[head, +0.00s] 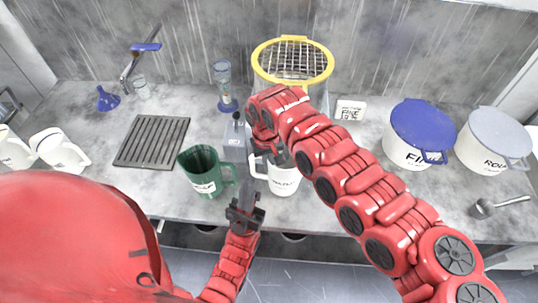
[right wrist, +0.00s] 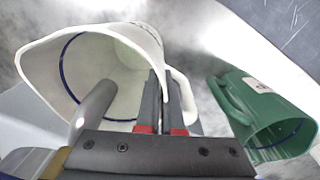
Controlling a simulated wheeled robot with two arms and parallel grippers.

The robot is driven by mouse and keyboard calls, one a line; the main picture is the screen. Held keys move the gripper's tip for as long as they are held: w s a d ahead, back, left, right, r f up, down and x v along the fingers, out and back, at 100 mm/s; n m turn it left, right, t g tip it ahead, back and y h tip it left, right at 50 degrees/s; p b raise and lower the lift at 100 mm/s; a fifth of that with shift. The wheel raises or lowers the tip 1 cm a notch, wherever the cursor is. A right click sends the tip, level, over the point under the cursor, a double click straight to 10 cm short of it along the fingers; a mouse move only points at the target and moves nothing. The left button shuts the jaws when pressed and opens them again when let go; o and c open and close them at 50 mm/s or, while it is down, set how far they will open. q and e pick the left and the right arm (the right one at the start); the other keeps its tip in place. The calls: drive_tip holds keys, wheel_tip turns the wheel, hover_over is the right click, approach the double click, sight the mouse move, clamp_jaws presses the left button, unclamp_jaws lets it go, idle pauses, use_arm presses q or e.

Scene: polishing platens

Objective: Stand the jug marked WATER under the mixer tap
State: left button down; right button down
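A white jug (head: 284,182) with dark lettering, too small to read surely, is at the middle of the bench's front, its handle to the left. In the right wrist view I look into this white jug (right wrist: 112,62). My right gripper (right wrist: 162,82) appears shut on its handle side, one finger before the opening and one by the handle loop. Whether the jug touches the bench is unclear. My left gripper (head: 248,186) is in front of the bench, between the green and white jugs; its opening is unclear. The mixer tap (head: 128,70), with a blue lever, stands at the back left.
A green jug (head: 203,172) stands left of the white one; it also shows in the right wrist view (right wrist: 262,110). White jugs (head: 60,150) stand far left. Lidded tubs (head: 415,150) stand right.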

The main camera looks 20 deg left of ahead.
drive_tip(key=f, duration=0.3)
drive_tip(key=shift+s+d, duration=0.2)
drive_tip(key=shift+s, duration=0.15)
drive_tip(key=c, duration=1.4)
unclamp_jaws()
drive_tip(key=shift+f, duration=0.1)
drive_tip(key=o, duration=0.3)
drive_tip(key=shift+s, duration=0.1)
drive_tip(key=r+b, duration=0.1)
drive_tip(key=r, duration=0.3)
drive_tip(key=r+b, duration=0.2)
drive_tip(key=r, duration=0.2)
drive_tip(key=r+b, duration=0.2)
drive_tip(key=r, duration=0.2)
drive_tip(key=shift+s+a+r, duration=0.15)
drive_tip(key=shift+a, duration=0.1)
